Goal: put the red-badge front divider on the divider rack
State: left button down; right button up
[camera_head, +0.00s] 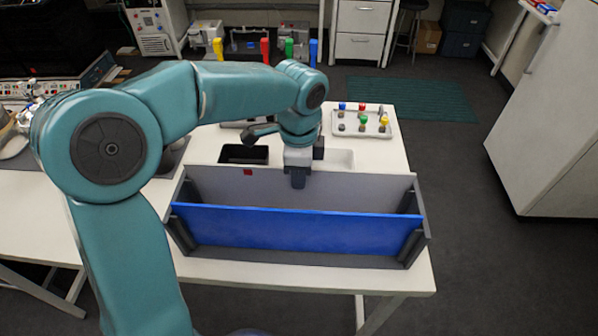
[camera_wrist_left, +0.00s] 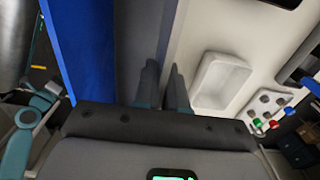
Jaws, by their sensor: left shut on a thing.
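The grey divider (camera_head: 345,190) with a small red badge (camera_head: 248,172) near its upper left stands upright behind a blue divider (camera_head: 300,230). Both span between the dark slotted ends of the divider rack (camera_head: 413,247) on the white table. My left gripper (camera_head: 298,180) is shut on the grey divider's top edge, a little right of the badge. In the left wrist view, its fingers (camera_wrist_left: 163,88) are at the grey panel (camera_wrist_left: 138,45), with the blue divider (camera_wrist_left: 66,50) to the left. The blue divider hides the grey one's lower part, so I cannot tell whether it is seated. My right gripper is out of view.
Behind the rack are a black tray (camera_head: 243,154), a white tray (camera_head: 340,158) and a pale tray of colour-capped items (camera_head: 385,128). The table's front edge (camera_head: 400,285) is close in front of the rack. A white cabinet (camera_head: 555,130) stands at the right, across open floor.

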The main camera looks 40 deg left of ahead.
pick_arm(q)
jog(key=shift+f, duration=0.3)
jog(key=shift+f+b, duration=0.4)
jog(key=c, duration=1.1)
grip_release()
jog(key=shift+r, duration=0.1)
notch_tip(320, 180, up, 16)
jog(key=shift+r+p, duration=0.1)
jog(key=shift+p, duration=1)
